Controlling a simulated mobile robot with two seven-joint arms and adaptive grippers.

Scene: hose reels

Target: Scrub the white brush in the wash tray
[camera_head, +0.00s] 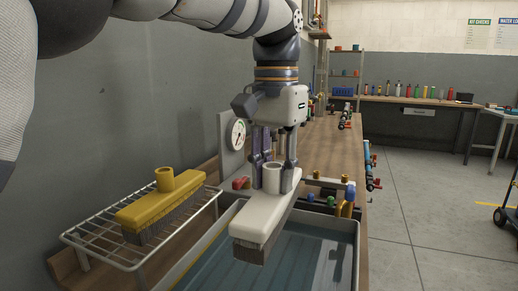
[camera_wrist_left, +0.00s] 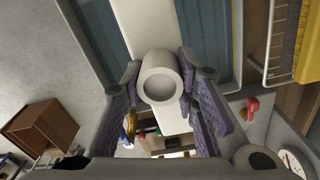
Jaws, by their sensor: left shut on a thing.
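The white brush (camera_head: 262,220) has a pale block, dark bristles underneath and an upright round socket on top. My left gripper (camera_head: 272,178) is shut on that socket from above. The left wrist view shows the socket (camera_wrist_left: 160,77) between the two purple-padded fingers (camera_wrist_left: 168,100). The wash tray (camera_head: 357,238) is grey-rimmed and holds bluish water. The brush is over the tray, bristles down; whether the bristles touch the water I cannot tell. My right gripper is not in view.
A yellow brush (camera_head: 160,205) rests on a wire rack (camera_head: 85,238) left of the tray. A gauge (camera_head: 238,134) and pipe fittings with a red handle (camera_head: 241,183) stand behind the tray. Valves (camera_head: 335,200) line its far right corner. The wall is close on the left.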

